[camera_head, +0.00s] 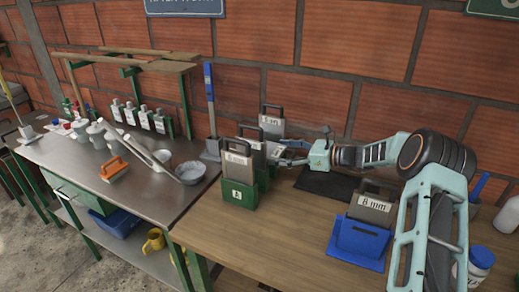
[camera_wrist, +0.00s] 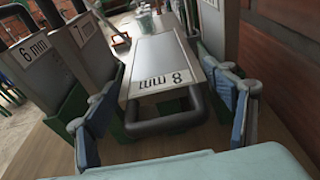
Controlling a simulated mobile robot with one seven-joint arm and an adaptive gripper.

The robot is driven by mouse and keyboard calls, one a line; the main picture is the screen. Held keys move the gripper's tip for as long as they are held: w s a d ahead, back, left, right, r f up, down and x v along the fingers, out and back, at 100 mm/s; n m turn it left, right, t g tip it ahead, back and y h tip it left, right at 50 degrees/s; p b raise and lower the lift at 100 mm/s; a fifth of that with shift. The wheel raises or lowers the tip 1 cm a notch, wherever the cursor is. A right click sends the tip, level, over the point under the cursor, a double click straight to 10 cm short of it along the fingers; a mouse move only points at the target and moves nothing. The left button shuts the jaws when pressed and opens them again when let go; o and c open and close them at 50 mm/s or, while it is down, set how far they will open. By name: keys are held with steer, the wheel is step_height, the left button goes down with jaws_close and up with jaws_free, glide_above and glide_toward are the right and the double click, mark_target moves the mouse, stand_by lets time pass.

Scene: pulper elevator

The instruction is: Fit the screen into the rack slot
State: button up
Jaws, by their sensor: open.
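In the head view my gripper (camera_head: 287,152) is at the green rack (camera_head: 238,195) and reaches in from the right. The wrist view shows its blue fingers (camera_wrist: 163,115) apart, on either side of a grey screen (camera_wrist: 160,60) labelled 8 mm, upside down here. The screen's dark handle (camera_wrist: 165,122) lies between the fingers; I cannot tell whether they touch it. Screens labelled 6 mm (camera_wrist: 35,62) and 7 mm (camera_wrist: 88,40) stand to the left. The screen's lower end is hidden. A blue holder (camera_head: 358,240) to the right holds another screen (camera_head: 371,208) marked 8 mm.
A metal table (camera_head: 140,185) on the left bears bottles, an orange brush (camera_head: 114,171) and a bowl (camera_head: 190,172). A dark mat (camera_head: 328,183) lies under my arm. A blue-lidded jar (camera_head: 480,268) stands at front right. The wooden bench (camera_head: 280,225) has clear room in front.

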mark_target(272, 150)
steer(key=x, duration=0.5)
steer(key=shift+r+p, duration=0.1)
steer(key=shift+p, duration=0.2)
steer(key=c, duration=1)
steer(key=shift+r, duration=0.1)
steer(key=c, duration=0.3)
